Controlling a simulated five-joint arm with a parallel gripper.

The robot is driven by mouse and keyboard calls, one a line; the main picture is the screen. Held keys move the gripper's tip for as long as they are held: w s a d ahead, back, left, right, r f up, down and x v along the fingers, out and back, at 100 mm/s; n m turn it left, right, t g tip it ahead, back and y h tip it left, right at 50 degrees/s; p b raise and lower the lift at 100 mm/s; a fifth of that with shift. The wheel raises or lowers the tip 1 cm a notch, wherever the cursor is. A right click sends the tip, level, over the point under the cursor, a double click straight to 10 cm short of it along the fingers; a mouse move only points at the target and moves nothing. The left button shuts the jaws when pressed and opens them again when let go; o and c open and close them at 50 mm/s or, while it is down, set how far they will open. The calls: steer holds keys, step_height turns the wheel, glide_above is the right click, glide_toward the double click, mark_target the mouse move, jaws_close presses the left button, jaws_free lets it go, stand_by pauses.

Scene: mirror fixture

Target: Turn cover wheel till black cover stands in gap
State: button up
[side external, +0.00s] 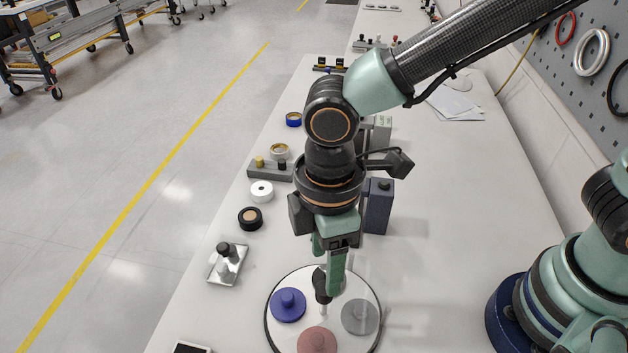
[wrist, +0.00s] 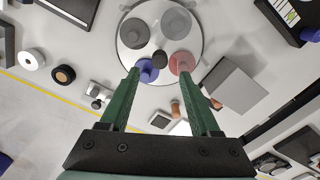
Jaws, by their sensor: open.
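The cover wheel (side external: 273,326) is a round pale disc with a dark rim on the table; it also shows in the wrist view (wrist: 197,47). It carries a blue cover (side external: 288,305), a pink cover (side external: 317,341) and a grey cover (side external: 360,317). A darker grey-black cover (wrist: 133,33) shows in the wrist view; my gripper hides it in the side view. A black knob (side external: 321,286) stands at the wheel's middle. My gripper (wrist: 160,72) points down over the wheel, open, its fingertips on either side of the knob; contact is unclear. I cannot make out the gap.
A grey box (wrist: 235,85) stands close beside the wheel in the wrist view. A metal plate with a black knob (side external: 227,263), a black roll (side external: 250,218) and a white roll (side external: 262,191) line the table's left edge. A dark block (side external: 378,205) stands behind my gripper.

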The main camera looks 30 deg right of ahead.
mark_target(324, 289)
step_height(324, 289, down, 7)
steer(key=shift+r, duration=0.2)
jaws_close()
steer(key=shift+r, duration=0.1)
stand_by(1.4)
